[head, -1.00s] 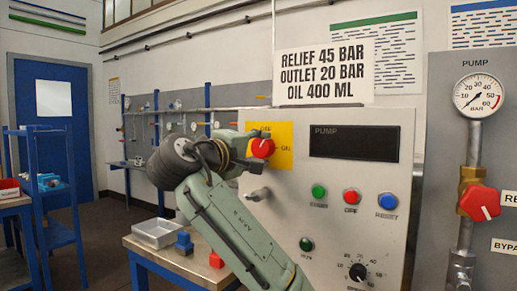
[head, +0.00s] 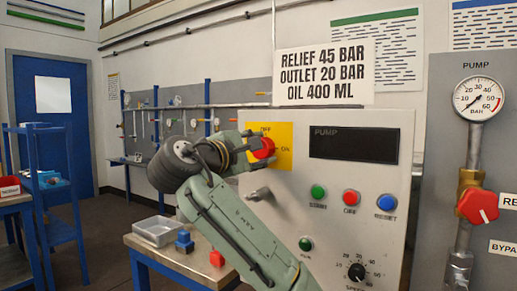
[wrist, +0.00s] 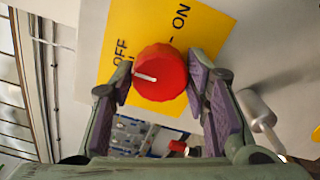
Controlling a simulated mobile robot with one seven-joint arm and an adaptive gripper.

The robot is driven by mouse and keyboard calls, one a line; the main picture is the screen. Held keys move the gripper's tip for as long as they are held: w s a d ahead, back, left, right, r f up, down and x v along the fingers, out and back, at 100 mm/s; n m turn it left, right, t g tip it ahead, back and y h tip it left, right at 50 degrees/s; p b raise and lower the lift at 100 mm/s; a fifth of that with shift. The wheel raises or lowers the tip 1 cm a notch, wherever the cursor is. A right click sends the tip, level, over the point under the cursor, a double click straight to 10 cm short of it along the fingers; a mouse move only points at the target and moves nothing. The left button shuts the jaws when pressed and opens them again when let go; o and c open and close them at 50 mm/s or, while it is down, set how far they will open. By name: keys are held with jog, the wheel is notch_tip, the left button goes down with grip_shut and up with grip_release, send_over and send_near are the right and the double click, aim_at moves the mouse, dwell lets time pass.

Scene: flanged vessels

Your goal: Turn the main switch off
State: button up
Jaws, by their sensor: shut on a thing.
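The main switch is a red round knob (head: 263,148) on a yellow plate (head: 284,160) marked OFF at the top and ON at the right, on the upper left of a grey panel. In the wrist view the knob (wrist: 163,82) sits between the purple-padded fingers of my gripper (wrist: 161,75), one on each side. My gripper (head: 252,149) is shut on it. In that turned view OFF reads at the left and ON at the top. The knob's white pointer line points left, toward the OFF side. In the head view my fingers partly cover the knob.
A metal toggle lever (head: 258,193) sticks out just below the plate. Green, red (head: 351,197) and blue buttons and a black speed dial (head: 357,271) are lower on the panel. A table with a grey tray (head: 158,231) and small blocks stands at the lower left.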

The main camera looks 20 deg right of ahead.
dwell(0.4)
jog(key=o, duration=1.2)
jog(key=shift+c, duration=0.2)
jog(key=v, duration=1.2)
